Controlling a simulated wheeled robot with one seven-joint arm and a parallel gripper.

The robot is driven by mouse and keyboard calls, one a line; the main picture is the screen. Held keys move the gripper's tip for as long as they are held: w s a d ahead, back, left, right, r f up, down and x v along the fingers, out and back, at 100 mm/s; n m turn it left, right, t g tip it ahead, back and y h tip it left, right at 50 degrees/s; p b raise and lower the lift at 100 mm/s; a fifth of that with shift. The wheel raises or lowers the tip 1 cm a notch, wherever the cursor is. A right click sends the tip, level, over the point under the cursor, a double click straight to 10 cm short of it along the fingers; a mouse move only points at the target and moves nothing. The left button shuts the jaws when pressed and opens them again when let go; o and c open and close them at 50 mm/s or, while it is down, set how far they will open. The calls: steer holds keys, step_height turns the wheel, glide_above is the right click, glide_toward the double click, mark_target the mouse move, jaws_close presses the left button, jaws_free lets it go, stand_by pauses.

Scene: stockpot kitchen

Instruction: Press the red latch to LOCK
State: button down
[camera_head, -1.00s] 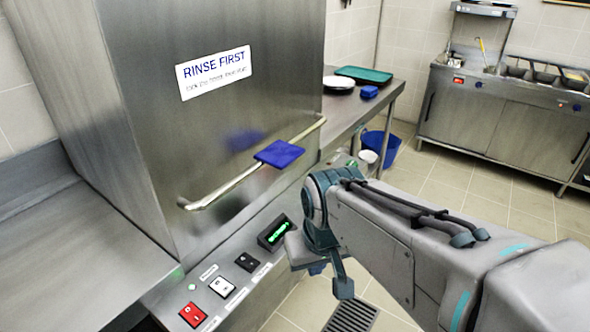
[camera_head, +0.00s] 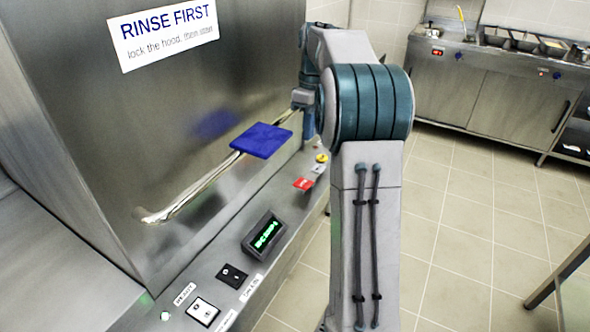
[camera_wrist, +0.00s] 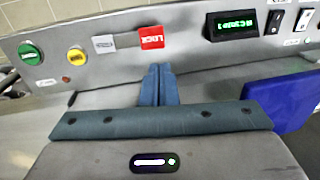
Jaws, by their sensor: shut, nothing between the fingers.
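The red latch marked LOCK (camera_head: 303,183) is on the sloping control panel of the steel hood machine, beyond the green display. It also shows in the wrist view (camera_wrist: 151,37), its lettering upside down, beside a grey piece with faint marks (camera_wrist: 104,44). My gripper (camera_wrist: 159,69) is shut and empty, its blue-grey fingertips pointing toward the panel just below the red latch in the picture. I cannot tell the gap; I see no contact. In the head view my arm partly hides the gripper near the far end of the hood bar.
A blue pad (camera_head: 261,140) sits on the hood's handle bar (camera_head: 190,192). The panel also carries a green display (camera_head: 266,236), a black switch (camera_head: 232,275), a white switch (camera_head: 203,311), a yellow button (camera_wrist: 76,57) and a green knob (camera_wrist: 31,53).

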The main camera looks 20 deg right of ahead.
steer(key=w, duration=0.2)
steer(key=b, duration=0.3)
glide_toward(303, 183)
steer(key=f, duration=0.6)
steer(key=shift+s+a+f, duration=0.35)
steer(key=shift+f, duration=0.05)
